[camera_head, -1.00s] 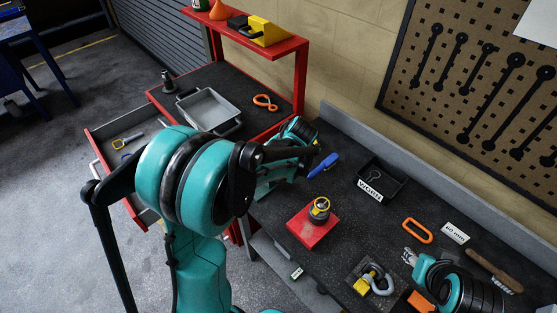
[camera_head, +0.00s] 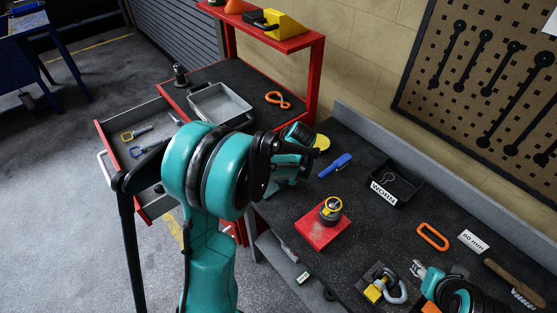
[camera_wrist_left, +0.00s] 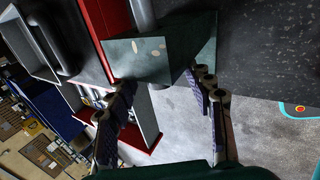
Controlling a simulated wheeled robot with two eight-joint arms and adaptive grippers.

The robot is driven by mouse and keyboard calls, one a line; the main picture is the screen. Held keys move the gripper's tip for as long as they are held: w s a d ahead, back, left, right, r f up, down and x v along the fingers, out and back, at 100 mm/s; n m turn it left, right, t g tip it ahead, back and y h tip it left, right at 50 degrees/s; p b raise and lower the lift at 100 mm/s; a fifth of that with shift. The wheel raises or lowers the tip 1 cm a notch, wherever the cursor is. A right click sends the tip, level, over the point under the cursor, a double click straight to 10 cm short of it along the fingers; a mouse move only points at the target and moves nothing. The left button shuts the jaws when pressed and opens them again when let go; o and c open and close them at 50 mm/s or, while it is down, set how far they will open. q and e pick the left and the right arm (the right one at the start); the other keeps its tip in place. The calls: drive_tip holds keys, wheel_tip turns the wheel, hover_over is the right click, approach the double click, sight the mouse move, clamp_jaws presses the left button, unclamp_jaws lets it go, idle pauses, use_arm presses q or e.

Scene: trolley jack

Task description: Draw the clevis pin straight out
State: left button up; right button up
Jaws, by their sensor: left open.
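I cannot make out the clevis pin for certain in either view. In the left wrist view my left gripper (camera_wrist_left: 165,82) is open, its two dark fingers well apart. A worn grey-green block (camera_wrist_left: 155,58) with a round metal bar (camera_wrist_left: 143,14) lies just beyond the fingertips; I see nothing held between them. In the head view my left wrist and arm hide the left fingers and much of the bench's left end. My right gripper (camera_head: 420,270) is at the lower right, beside a shackle-like metal piece with a yellow part (camera_head: 384,287); its jaw opening is unclear.
A red block (camera_head: 322,231) with a yellow-and-black round part stands mid-bench. Around it are a blue tool (camera_head: 335,165), a black WORN tray (camera_head: 407,195), and an orange loop (camera_head: 432,236). A red cart (camera_head: 236,85) with an open drawer (camera_head: 105,140) stands left.

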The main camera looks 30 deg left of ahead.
use_arm(q)
clamp_jaws()
drive_tip(key=s+a, duration=0.4)
drive_tip(key=s, duration=0.6)
drive_tip(key=shift+a, duration=0.15)
idle(1.1)
drive_tip(key=s+r+p, duration=0.1)
drive_tip(key=s+a+r, duration=0.1)
drive_tip(key=shift+s+p, duration=0.35)
drive_tip(key=shift+s, duration=0.05)
idle(0.4)
